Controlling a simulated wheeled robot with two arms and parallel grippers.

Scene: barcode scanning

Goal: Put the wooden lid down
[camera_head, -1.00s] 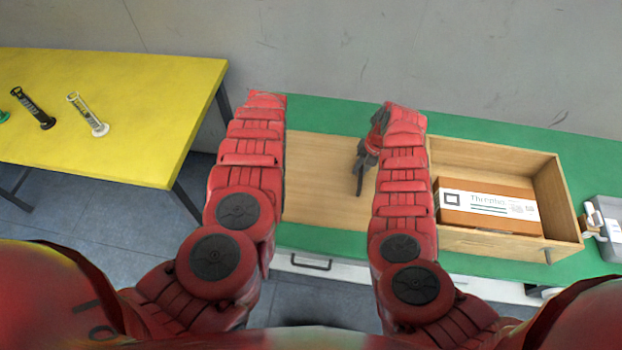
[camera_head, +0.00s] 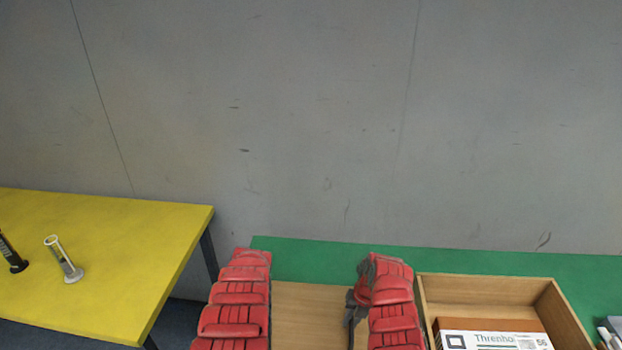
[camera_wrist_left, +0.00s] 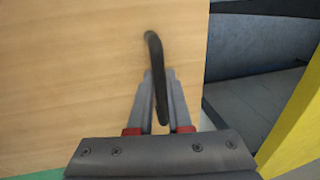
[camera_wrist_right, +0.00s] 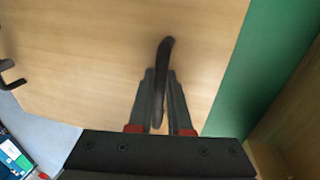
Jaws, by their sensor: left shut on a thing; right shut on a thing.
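The wooden lid (camera_head: 310,300) is a flat light-brown board with dark handles, seen between my arms over the green table. In the left wrist view my left gripper (camera_wrist_left: 160,78) is shut on a black handle (camera_wrist_left: 153,48) of the lid (camera_wrist_left: 70,65). In the right wrist view my right gripper (camera_wrist_right: 160,78) is shut on another black handle (camera_wrist_right: 166,46) of the lid (camera_wrist_right: 85,60). In the head view my right gripper (camera_head: 353,305) shows beside the arm, while my left gripper is hidden. I cannot tell whether the lid touches the table.
An open wooden crate (camera_head: 490,282) stands right of the lid, with a white and brown box (camera_head: 490,337) inside. The green table top (camera_head: 320,262) shows behind the lid. A yellow table (camera_head: 110,230) at left holds a white stand (camera_head: 65,262) and a black one (camera_head: 12,255).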

